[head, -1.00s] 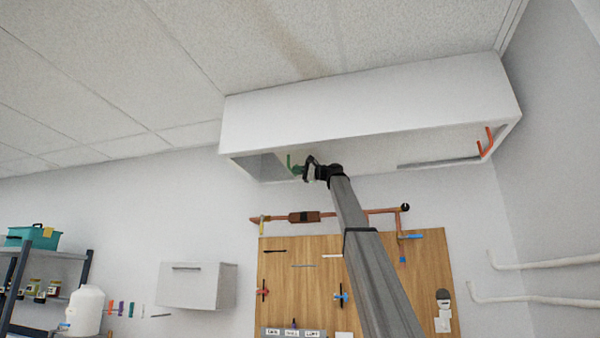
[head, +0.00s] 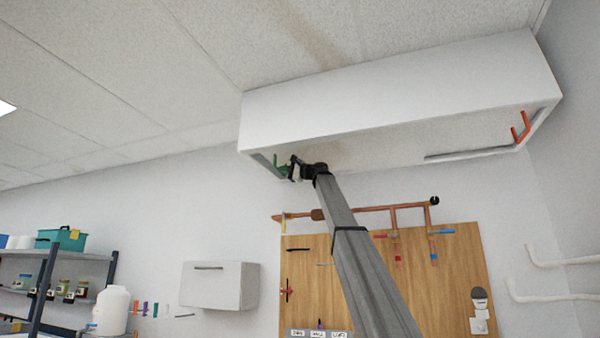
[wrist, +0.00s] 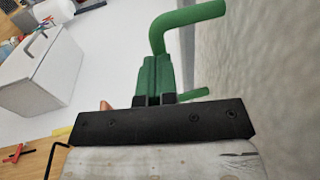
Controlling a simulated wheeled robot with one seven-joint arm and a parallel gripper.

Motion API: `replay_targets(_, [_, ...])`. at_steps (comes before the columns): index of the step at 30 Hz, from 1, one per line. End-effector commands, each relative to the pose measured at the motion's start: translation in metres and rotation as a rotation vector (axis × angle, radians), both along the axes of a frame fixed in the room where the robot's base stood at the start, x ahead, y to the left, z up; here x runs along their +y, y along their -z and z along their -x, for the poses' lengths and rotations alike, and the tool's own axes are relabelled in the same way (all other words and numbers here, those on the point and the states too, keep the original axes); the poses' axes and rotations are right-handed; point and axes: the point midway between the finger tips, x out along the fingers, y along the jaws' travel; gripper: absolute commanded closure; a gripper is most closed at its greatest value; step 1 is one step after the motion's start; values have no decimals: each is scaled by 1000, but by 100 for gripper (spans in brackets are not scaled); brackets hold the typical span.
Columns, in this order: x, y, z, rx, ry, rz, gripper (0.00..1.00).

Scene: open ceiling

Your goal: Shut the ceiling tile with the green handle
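The ceiling tile (head: 345,145) is the pale panel on the underside of the long white raised box, and it looks close to level with the rim. Its green handle (head: 281,164) is at the left end, and in the wrist view the bent green bar (wrist: 190,15) stands off the speckled surface (wrist: 260,75). My gripper (head: 294,169) is right at this handle, its fingers (wrist: 153,82) overlapping the bar in the wrist view. The fingers are close together and hide part of the bar. Whether they are clamped on it or only against it cannot be told.
Copper pipes (head: 370,209) and a wooden board (head: 460,280) are on the wall below. A white cabinet (head: 218,285) is lower left.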

Motion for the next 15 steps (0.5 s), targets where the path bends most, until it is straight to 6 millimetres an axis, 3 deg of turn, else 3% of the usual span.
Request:
replay_targets(1, [13, -1, -3, 0, -3, 0, 100])
replay_targets(6, [38, -1, -11, 0, -1, 0, 100])
replay_targets(15, [53, -1, -16, 0, 0, 0, 100])
